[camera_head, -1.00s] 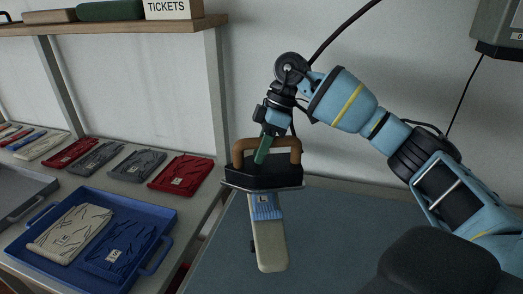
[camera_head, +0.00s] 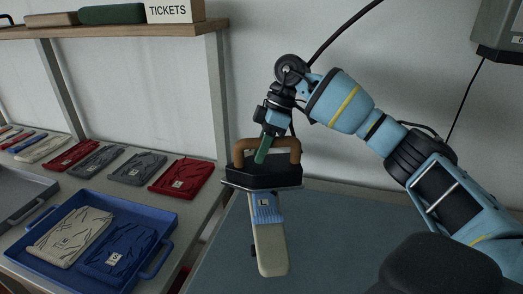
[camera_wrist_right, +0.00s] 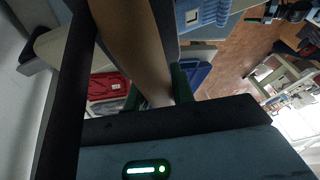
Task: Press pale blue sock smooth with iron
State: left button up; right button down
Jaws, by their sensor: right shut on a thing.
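The iron (camera_head: 262,177) has a dark body and a brown arched handle. My right gripper (camera_head: 263,150) is shut on this handle, which also fills the middle of the right wrist view (camera_wrist_right: 135,45). The pale blue sock (camera_head: 265,210) lies on a narrow cream pressing board (camera_head: 270,250), with a small label marked L. The iron is over the sock's far end and hides it. I cannot tell whether the sole touches the sock. The sock also shows in the right wrist view (camera_wrist_right: 200,14). My left gripper is not in view.
A blue tray (camera_head: 160,262) with a cream and a blue folded garment stands at the left. Several folded garments, one of them red (camera_head: 181,177), lie behind it. A shelf (camera_head: 110,35) with a TICKETS box runs above. The blue-grey table (camera_head: 335,235) right of the board is clear.

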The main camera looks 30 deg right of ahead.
jog(key=shift+w+d+r, duration=0.2)
jog(key=shift+w+r, duration=0.05)
jog(key=shift+w, duration=0.15)
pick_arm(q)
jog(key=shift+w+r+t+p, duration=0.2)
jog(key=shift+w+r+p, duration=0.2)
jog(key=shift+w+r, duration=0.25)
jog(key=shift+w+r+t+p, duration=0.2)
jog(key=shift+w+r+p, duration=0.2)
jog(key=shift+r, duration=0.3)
pick_arm(e)
jog(key=shift+s+a+f, duration=0.15)
jog(key=shift+s+a, duration=0.1)
jog(key=shift+s, duration=0.2)
jog(key=shift+s+a+f, duration=0.15)
jog(key=shift+s+a, duration=0.05)
jog(key=shift+s, duration=0.25)
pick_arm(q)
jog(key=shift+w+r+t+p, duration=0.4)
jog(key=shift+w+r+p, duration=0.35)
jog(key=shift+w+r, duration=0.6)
pick_arm(e)
jog(key=shift+s+a+r, duration=0.15)
jog(key=shift+s+a, duration=0.3)
jog(key=shift+s, duration=0.4)
